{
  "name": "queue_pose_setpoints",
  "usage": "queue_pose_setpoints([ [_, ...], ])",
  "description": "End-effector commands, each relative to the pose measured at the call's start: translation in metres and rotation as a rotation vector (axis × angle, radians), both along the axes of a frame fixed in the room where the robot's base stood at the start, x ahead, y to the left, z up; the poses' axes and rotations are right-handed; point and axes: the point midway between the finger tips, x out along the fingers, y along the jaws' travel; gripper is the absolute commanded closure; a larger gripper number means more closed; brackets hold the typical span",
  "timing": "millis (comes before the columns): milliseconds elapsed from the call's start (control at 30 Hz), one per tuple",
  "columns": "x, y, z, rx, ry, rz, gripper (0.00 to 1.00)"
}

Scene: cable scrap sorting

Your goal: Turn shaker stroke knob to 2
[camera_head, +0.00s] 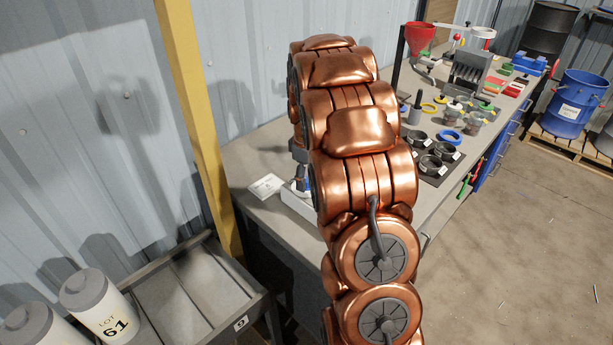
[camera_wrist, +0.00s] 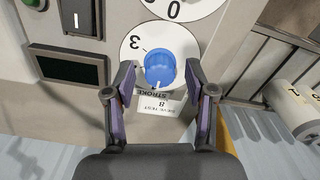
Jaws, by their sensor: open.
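The blue stroke knob (camera_wrist: 160,67) sits on a white round dial (camera_wrist: 131,52) on a grey panel in the wrist view. The word STROKE reads upside down just below it. A 3 shows at the dial's upper left; other numbers are hidden or unclear. A small pale mark seems to lie at the knob's lower edge, but I cannot tell the setting surely. My gripper (camera_wrist: 160,72) is open, with one finger on each side of the knob; I cannot tell whether either finger touches it. My copper arm hides most of this spot in the head view.
A second white dial (camera_wrist: 181,8) with a 0 is above the knob. A dark display (camera_wrist: 70,67) and a black switch (camera_wrist: 80,17) are left. The long bench (camera_head: 245,150) carries rings, cups and a red funnel (camera_head: 419,37). A yellow post (camera_head: 202,120) stands nearby.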

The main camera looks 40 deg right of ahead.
Motion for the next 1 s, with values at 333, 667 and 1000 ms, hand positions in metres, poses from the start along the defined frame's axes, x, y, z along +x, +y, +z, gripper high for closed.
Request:
queue_pose_setpoints([
  [333, 0.0000, 0.0000, 0.0004, 0.000, 0.000, 0.000, 0.66],
  [667, -0.0001, 0.0002, 0.0004, 0.000, 0.000, 0.000, 1.00],
  [1000, -0.0001, 0.0003, -0.0011, 0.000, 0.001, -0.035, 1.00],
])
